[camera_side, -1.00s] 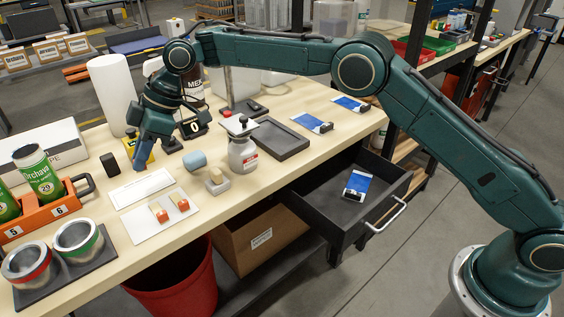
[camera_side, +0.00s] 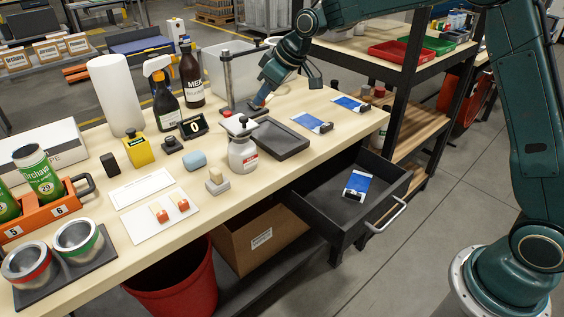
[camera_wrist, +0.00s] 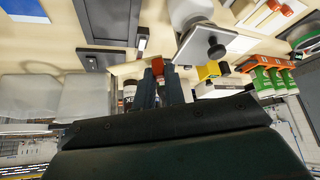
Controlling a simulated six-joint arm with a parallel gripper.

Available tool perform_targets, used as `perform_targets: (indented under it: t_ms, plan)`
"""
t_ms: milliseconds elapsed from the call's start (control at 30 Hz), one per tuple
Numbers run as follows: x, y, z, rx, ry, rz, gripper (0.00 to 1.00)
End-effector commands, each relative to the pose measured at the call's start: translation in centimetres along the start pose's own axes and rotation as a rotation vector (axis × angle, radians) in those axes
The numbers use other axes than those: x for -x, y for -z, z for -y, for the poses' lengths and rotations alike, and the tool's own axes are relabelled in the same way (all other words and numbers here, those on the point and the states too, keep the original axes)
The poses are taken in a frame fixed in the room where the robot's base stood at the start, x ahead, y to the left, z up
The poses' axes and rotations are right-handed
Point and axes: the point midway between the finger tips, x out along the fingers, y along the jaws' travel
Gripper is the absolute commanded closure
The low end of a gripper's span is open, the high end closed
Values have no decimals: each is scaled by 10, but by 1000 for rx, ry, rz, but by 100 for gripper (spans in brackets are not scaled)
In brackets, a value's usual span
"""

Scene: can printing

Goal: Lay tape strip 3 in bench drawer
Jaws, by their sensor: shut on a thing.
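The bench drawer (camera_side: 322,210) is pulled open under the bench's right end. A flat blue-and-white strip-like piece (camera_side: 357,184) lies in it. Two similar pieces lie on the bench top: one near the tray's right side (camera_side: 313,122) and one farther back (camera_side: 349,103). I see no numbers, so I cannot tell which is strip 3. My gripper (camera_side: 260,101) is over the back of the bench, behind the tray. In the wrist view its fingers (camera_wrist: 157,76) are shut on a small red-orange thing (camera_wrist: 157,66); I cannot tell what it is.
A clear box and dark stand (camera_side: 238,80) stand beside my gripper. A yellow block (camera_side: 136,153) and bottles (camera_side: 190,75) stand farther left. A cardboard box (camera_side: 262,238) is below.

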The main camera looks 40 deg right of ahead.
Motion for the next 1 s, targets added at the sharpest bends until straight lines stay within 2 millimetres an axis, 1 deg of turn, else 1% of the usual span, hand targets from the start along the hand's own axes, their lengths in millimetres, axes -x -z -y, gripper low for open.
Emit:
perform_targets:
  t_ms: [33,200,300,400,533,700,1000]
  plan:
    - [6,-12,-10,-33,-20,1,100]
    - [18,-50,-32,-124,-77,1,100]
    - [20,-73,-38,-173,-107,3,100]
    - [19,-94,-40,-216,-134,3,100]
    - [12,-121,-36,-270,-167,4,100]
    - [-2,-152,-22,-327,-203,5,100]
    - [-21,-192,3,-366,-234,7,100]
